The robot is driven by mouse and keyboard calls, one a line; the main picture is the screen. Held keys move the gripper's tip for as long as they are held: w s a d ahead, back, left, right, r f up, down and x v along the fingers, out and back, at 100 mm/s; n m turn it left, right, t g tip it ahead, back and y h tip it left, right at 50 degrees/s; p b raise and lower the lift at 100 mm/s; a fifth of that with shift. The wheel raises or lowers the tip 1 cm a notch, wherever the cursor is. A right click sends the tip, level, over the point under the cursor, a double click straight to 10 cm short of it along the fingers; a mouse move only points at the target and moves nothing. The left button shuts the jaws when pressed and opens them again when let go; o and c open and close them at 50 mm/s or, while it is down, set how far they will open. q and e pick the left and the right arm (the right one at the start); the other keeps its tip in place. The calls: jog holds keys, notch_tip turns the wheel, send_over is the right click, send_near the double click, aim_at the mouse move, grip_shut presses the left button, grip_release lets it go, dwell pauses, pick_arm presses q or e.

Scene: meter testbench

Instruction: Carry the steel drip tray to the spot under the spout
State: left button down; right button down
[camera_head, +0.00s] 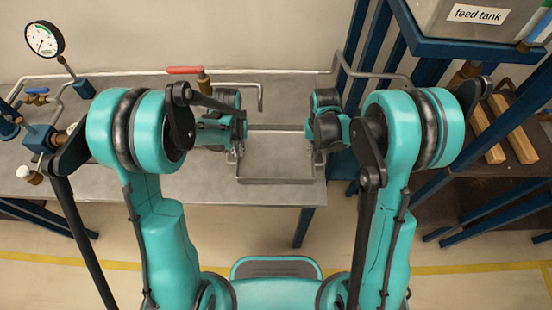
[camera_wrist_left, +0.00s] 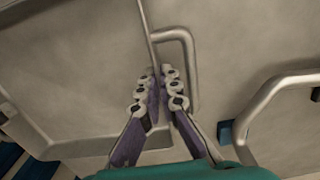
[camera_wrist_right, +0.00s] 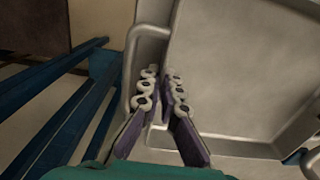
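The steel drip tray (camera_head: 277,166) is a shallow grey rectangle over the front part of the bench, between my two grippers. It has a wire handle loop at each end. My left gripper (camera_head: 236,152) is at its left end. In the left wrist view my fingers (camera_wrist_left: 161,75) are nearly together across the tray's rim, beside the left handle loop (camera_wrist_left: 190,60). My right gripper (camera_head: 317,150) is at its right end. In the right wrist view its fingers (camera_wrist_right: 160,76) close on the rim beside the right handle loop (camera_wrist_right: 129,75). The spout (camera_head: 261,96) is the down-bent pipe end behind the tray.
A red-handled valve (camera_head: 185,70) sits on the spout's pipe. A gauge (camera_head: 44,39) and blue fittings stand at the left. Blue posts and the feed tank (camera_head: 470,18) stand at the right. The bench (camera_head: 130,187) is bare at front left.

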pick_arm(q)
jog(key=c, duration=1.7)
grip_release()
pick_arm(e)
jog(key=c, duration=1.7)
grip_release()
pick_arm(q)
notch_tip(320, 180, up, 8)
jog(key=shift+f, duration=0.25)
jog(key=shift+r, duration=0.15)
pick_arm(e)
jog(key=shift+r, duration=0.1)
notch_tip(320, 180, up, 12)
jog(key=shift+f, duration=0.1)
pick_arm(q)
jog(key=shift+r, duration=0.1)
